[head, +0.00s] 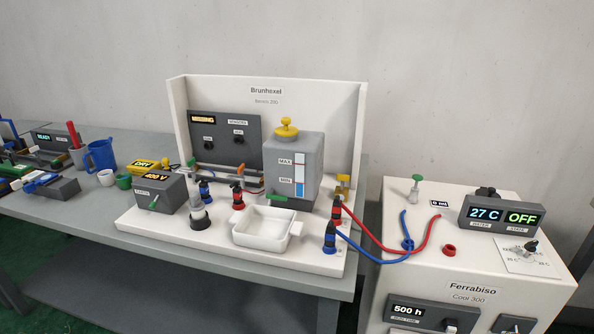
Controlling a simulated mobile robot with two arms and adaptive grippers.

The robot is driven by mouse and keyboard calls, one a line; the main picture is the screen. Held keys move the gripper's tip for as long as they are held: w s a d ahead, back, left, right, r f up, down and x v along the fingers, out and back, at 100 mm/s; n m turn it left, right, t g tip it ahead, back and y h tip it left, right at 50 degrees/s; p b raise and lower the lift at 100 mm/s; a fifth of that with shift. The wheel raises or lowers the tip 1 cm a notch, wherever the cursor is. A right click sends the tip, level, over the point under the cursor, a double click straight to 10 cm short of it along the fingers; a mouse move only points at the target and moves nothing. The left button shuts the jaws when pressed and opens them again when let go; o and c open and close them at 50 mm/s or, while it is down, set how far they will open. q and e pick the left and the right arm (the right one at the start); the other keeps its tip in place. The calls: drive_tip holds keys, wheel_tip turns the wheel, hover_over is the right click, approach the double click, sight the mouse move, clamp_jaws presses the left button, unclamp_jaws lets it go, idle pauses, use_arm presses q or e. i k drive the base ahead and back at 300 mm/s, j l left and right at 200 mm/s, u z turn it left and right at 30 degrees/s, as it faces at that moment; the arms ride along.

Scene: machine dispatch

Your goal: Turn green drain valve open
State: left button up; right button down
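A green lever (278,198) sits low on the front of the grey tank (310,150), just above the white basin (265,232); it looks like the drain valve and lies about level in the picture. A second green handle (415,182) stands upright on top of the white Ferrabiso unit (470,286), near a "0 ml" label. Which handle is the task's valve is not labelled. Neither gripper shows in the head view.
Red and blue hoses (385,248) run from the bench unit to the Ferrabiso unit, right of the basin. A grey bottle-like part (199,216) and blue and red connectors stand left of it. A blue mug (101,155) and tools crowd the left table.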

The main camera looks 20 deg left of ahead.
sight(270, 196)
drive_tip(key=k+l+u, duration=0.1)
drive_tip(key=u, duration=0.7)
